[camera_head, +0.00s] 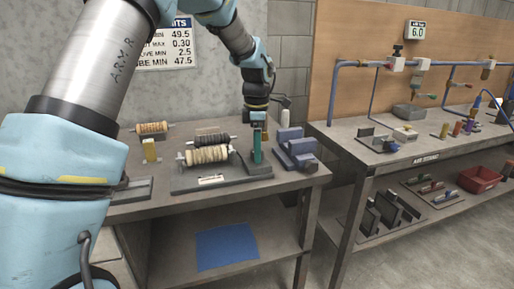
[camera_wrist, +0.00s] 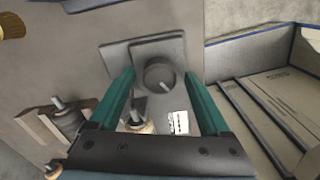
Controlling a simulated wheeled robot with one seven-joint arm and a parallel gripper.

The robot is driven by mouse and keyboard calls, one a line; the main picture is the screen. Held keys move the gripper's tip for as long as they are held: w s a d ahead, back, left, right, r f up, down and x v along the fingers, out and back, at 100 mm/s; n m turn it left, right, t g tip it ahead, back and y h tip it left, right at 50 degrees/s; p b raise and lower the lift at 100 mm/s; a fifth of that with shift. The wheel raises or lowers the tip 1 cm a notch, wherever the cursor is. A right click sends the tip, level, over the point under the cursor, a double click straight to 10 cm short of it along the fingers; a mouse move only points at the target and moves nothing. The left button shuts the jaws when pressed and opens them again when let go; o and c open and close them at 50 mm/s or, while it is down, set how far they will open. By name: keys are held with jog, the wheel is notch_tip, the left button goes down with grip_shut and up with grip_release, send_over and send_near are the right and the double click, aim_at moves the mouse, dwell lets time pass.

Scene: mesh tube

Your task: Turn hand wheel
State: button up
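A dark round hand wheel (camera_wrist: 158,76) with a small handle stub sits on a dark grey bracket (camera_wrist: 140,50) in the wrist view. My gripper (camera_head: 257,147) has green fingers and points straight down at the right end of the roller fixture (camera_head: 215,181) in the head view. In the wrist view its fingers stand open, one on each side of the wheel, with gaps between them and it. Whether the fingertips are level with the wheel I cannot tell. In the head view the wheel is hidden by my gripper.
A wrapped roller (camera_head: 206,154) lies on the fixture, with more rollers (camera_head: 152,128) behind. A blue-grey vise-like block (camera_head: 295,148) stands close to the right of my gripper. A second bench (camera_head: 345,150) with pipes and a red bin (camera_head: 480,179) is further right.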

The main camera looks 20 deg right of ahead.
grip_shut()
dwell(0.5)
jog(key=shift+m, duration=0.3)
